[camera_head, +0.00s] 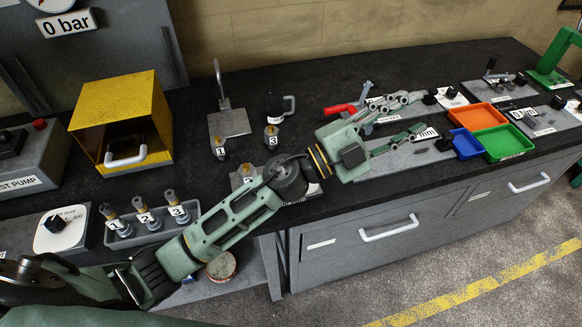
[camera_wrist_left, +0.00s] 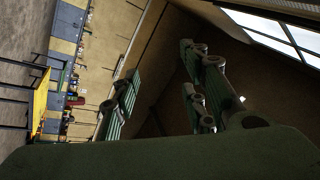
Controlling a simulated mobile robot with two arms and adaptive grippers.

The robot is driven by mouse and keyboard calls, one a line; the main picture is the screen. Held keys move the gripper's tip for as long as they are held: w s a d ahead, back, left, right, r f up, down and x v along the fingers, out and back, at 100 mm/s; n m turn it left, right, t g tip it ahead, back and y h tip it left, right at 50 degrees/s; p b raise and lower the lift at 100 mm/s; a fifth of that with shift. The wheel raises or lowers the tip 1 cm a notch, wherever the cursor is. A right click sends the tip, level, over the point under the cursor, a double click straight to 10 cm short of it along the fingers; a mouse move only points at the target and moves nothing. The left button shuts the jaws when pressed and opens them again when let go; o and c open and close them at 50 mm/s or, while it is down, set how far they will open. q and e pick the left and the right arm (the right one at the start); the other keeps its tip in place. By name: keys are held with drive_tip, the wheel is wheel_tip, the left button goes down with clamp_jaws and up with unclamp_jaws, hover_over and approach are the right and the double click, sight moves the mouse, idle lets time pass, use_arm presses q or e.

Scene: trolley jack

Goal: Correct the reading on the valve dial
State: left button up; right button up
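The valve dial (camera_head: 62,229) is a white rounded plate with a black knob, lying on the bench at the left of the head view. Small print shows on it, but the reading is too small to tell. My left arm reaches from the lower left across the bench front. My left gripper (camera_head: 424,114) is far to the right of the dial, its green fingers spread apart and empty. The wrist view shows the same fingers apart (camera_wrist_left: 165,90), with nothing between them. My right gripper is in neither view.
A tray with numbered plugs (camera_head: 152,226) stands right of the dial. A yellow box (camera_head: 124,100) and the test pump (camera_head: 40,158) stand behind. Orange (camera_head: 477,117), blue (camera_head: 466,144) and green (camera_head: 503,142) trays lie at the right. A "0 bar" sign (camera_head: 67,23) hangs at upper left.

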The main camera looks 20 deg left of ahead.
use_arm(q)
drive_tip(key=s+d+f+m+g+h, duration=0.1)
drive_tip(key=s+d+f+m+g, duration=0.1)
drive_tip(key=d+m+g, duration=0.3)
drive_tip(key=a+f+m+g+y, duration=0.4)
drive_tip(key=f+m+g+y, duration=0.3)
drive_tip(key=f, duration=0.7)
drive_tip(key=w+a+f+n+y, duration=0.1)
drive_tip(key=w+a+y, duration=0.1)
drive_tip(key=a, duration=0.5)
drive_tip(key=w+a+f+n+g+y, duration=0.1)
drive_tip(key=a+y, duration=0.4)
drive_tip(key=a, duration=0.3)
drive_tip(key=w+a+f+n+y, duration=0.1)
drive_tip(key=a+y, duration=0.3)
drive_tip(key=a, duration=0.4)
drive_tip(key=shift+w+f+n+g, duration=0.3)
drive_tip(key=shift+w+n, duration=0.2)
drive_tip(key=shift+w, duration=0.35)
drive_tip(key=shift+a, duration=0.4)
wheel_tip(320, 180, down, 6)
drive_tip(key=p, duration=0.2)
drive_tip(key=shift+p, duration=0.3)
drive_tip(key=shift+d+f, duration=0.1)
drive_tip(key=shift+f, duration=0.7)
